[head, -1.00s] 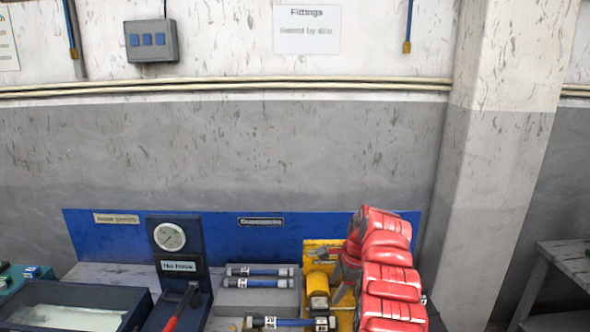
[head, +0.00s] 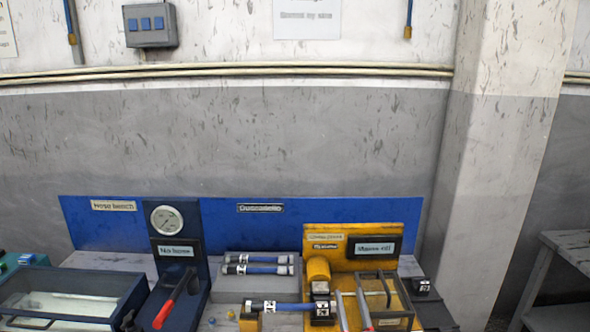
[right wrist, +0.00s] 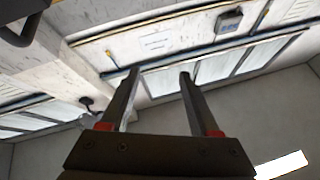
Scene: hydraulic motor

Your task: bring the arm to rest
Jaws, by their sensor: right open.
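My right gripper (head: 351,296) shows at the bottom edge of the head view, in front of the yellow machine. Its two grey fingers point up and stand apart, with nothing between them. In the right wrist view the same fingers (right wrist: 158,75) are spread and empty, with the wall and windows beyond them. The rest of my right arm is below the head view. My left gripper is not in view.
The yellow machine (head: 342,264) stands on the bench with a blue-and-black hose (head: 290,307) at its left. Two hoses lie on a grey block (head: 258,282). A gauge stand (head: 167,250) with a red lever and a dark tray (head: 128,300) are further left.

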